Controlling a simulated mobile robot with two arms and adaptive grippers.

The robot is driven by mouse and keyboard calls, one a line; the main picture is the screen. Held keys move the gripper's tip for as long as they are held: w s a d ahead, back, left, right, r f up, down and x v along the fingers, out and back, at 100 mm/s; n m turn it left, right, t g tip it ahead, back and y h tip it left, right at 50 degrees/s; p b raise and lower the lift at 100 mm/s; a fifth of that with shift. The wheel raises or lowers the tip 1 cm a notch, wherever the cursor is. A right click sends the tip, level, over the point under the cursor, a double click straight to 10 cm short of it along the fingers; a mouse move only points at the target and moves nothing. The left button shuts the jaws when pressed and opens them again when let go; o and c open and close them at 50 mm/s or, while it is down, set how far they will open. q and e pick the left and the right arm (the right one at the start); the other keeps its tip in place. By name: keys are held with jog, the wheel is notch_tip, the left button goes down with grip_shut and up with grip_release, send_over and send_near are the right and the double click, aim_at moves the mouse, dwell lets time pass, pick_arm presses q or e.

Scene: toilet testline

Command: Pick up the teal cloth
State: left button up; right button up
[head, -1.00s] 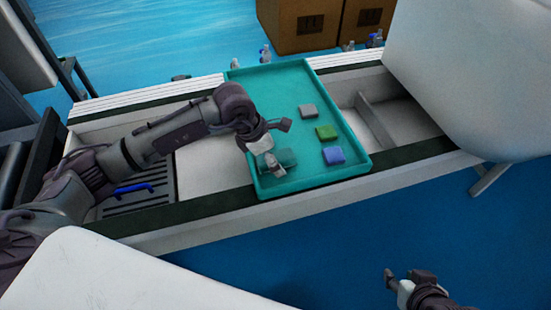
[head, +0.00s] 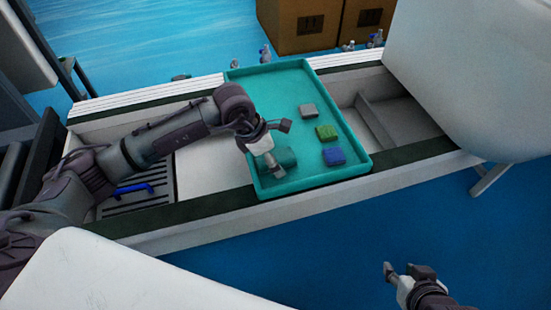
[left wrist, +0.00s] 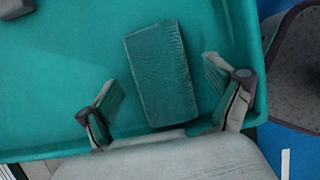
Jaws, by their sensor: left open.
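The teal cloth (left wrist: 160,73) is a folded rectangle lying flat in the teal tray (head: 272,85). In the left wrist view it lies between the two spread fingers of my left gripper (left wrist: 162,100), with gaps on both sides. In the head view the cloth (head: 286,156) shows just right of my left gripper (head: 277,171), which hides part of it. My left gripper is open, empty and low over the tray's near left part. My right gripper (head: 398,270) is at the bottom right, away from the tray; its jaw state is unclear.
A grey cloth (head: 308,111), a green cloth (head: 326,132) and a blue cloth (head: 334,156) lie in the tray's right part. The tray has a raised rim. A blue-handled item (head: 133,188) lies on the left rack. Cardboard boxes (head: 300,28) stand behind.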

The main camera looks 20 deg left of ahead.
aim_at(281, 155)
jog(key=shift+w, duration=0.15)
pick_arm(q)
jog(key=c, duration=1)
jog(key=shift+c, duration=0.2)
notch_tip(281, 155, up, 5)
jog(key=shift+f+p, duration=0.2)
jog(key=shift+p, duration=0.65)
jog(key=w+d+r+p, duration=0.1)
jog(key=w+d+r, duration=0.2)
jog(key=d+r, duration=0.4)
jog(key=d, duration=0.4)
jog(key=shift+w, duration=0.15)
pick_arm(e)
jog(key=s+d+g+h, duration=0.1)
jog(key=s+d+g, duration=0.1)
jog(key=s, duration=0.5)
jog(key=shift+f+g, duration=0.25)
jog(key=shift+g, duration=0.65)
pick_arm(q)
jog(key=shift+d, duration=0.1)
